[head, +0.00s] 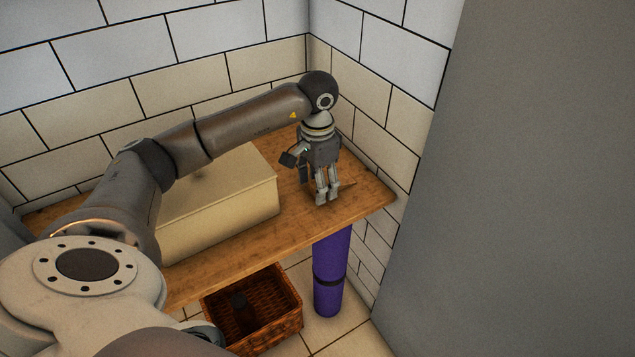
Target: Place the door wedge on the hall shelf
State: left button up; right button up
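The wooden shelf (372,196) runs along the tiled wall into the corner. My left arm reaches over it from the left. My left gripper (327,199) points down at the shelf's right end, with its fingertips close to or at the board. The two fingers are near each other, and I cannot tell whether they are shut on something. A thin brown sliver shows beside the fingertips on the right, too small to identify as the door wedge. No door wedge can be made out clearly. My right gripper is not in view.
A beige box (225,208) takes up the shelf's middle, left of my gripper. Below stand a brown wicker basket (282,331) with a dark, unclear thing inside and an upright purple roll (331,262) with a dark band. A grey panel (510,190) closes the right side.

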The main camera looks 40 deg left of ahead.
pick_arm(q)
notch_tip(320, 180, up, 12)
jog(key=p, duration=0.2)
jog(key=shift+f, duration=0.2)
